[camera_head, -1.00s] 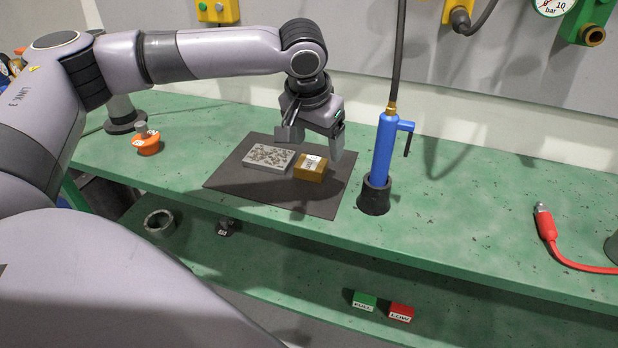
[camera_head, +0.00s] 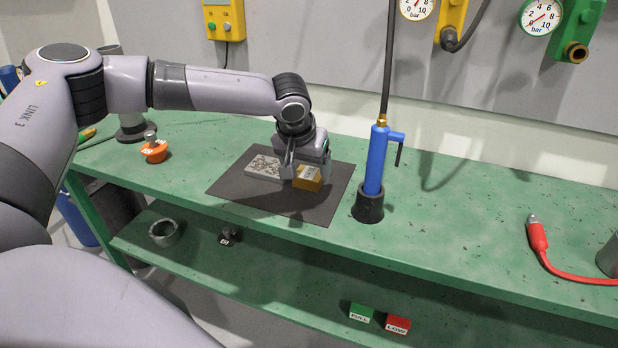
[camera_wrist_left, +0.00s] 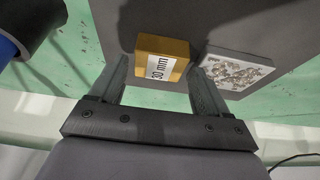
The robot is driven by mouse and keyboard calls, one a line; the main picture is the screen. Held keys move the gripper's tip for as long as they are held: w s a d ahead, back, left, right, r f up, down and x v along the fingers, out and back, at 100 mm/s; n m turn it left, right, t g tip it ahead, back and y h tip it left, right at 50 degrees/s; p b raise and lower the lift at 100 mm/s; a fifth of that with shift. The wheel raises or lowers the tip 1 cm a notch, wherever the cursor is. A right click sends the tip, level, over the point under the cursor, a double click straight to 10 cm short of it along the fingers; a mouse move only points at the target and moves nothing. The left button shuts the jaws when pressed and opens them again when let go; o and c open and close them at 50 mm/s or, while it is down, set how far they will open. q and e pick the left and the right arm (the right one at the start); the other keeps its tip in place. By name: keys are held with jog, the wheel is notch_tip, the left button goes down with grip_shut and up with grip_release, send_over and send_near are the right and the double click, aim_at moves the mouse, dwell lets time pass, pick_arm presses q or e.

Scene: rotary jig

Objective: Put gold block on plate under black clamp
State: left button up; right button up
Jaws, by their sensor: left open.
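The gold block (camera_head: 307,179) with a white label lies on the dark mat (camera_head: 270,199), beside a grey speckled slab (camera_head: 263,167). In the left wrist view the gold block (camera_wrist_left: 161,58) has a "30 mm" label and sits just ahead of and between the open fingers. The speckled slab (camera_wrist_left: 236,71) lies to its right there, close to the right finger. My left gripper (camera_head: 304,170) is low over the mat at the block, open; it shows also in the wrist view (camera_wrist_left: 158,85). My right gripper is not in view. No black clamp or plate under one can be made out.
A blue tool (camera_head: 376,160) stands in a black holder right of the mat. An orange piece (camera_head: 154,152) is at left, a red hose (camera_head: 540,240) at right. Green and red blocks (camera_head: 397,324) lie on the lower shelf. The bench between holder and hose is clear.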

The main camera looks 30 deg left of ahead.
pick_arm(q)
jog(key=shift+x, duration=1.15)
jog(key=c, duration=1.4)
jog(key=shift+r, duration=0.1)
grip_shut()
jog(key=shift+r, duration=0.15)
